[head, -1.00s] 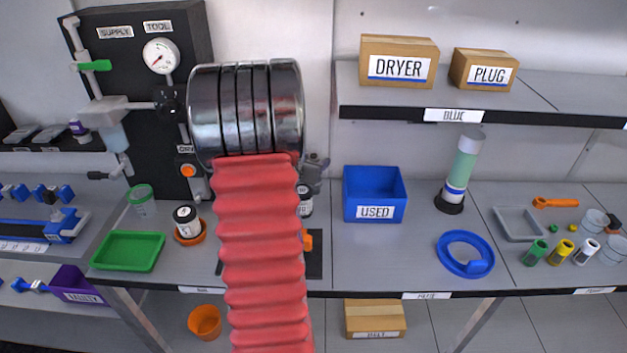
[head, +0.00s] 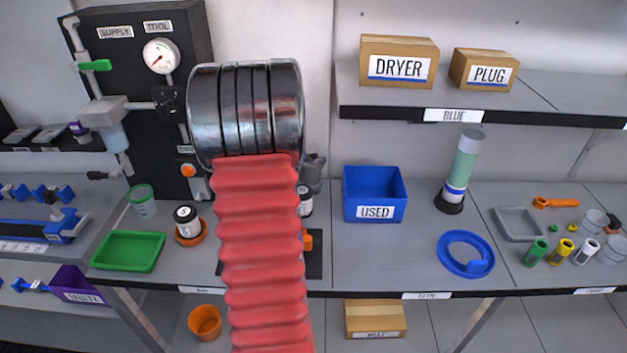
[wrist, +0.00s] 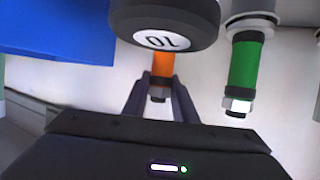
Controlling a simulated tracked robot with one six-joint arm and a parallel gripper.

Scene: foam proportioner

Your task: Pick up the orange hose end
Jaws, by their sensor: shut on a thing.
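In the wrist view, the orange hose end (wrist: 161,68) hangs below a black round part marked 10 (wrist: 165,22), with a metal nut at its lower tip. My gripper (wrist: 160,92) has one dark finger on each side of it and is shut on it. A green hose end (wrist: 243,65) with a metal nut hangs to the right, apart from my fingers. In the head view, my own arm hides my gripper and the orange hose end.
A blue surface (wrist: 60,30) is close at upper left in the wrist view. A black panel with a gauge (head: 161,56) is behind.

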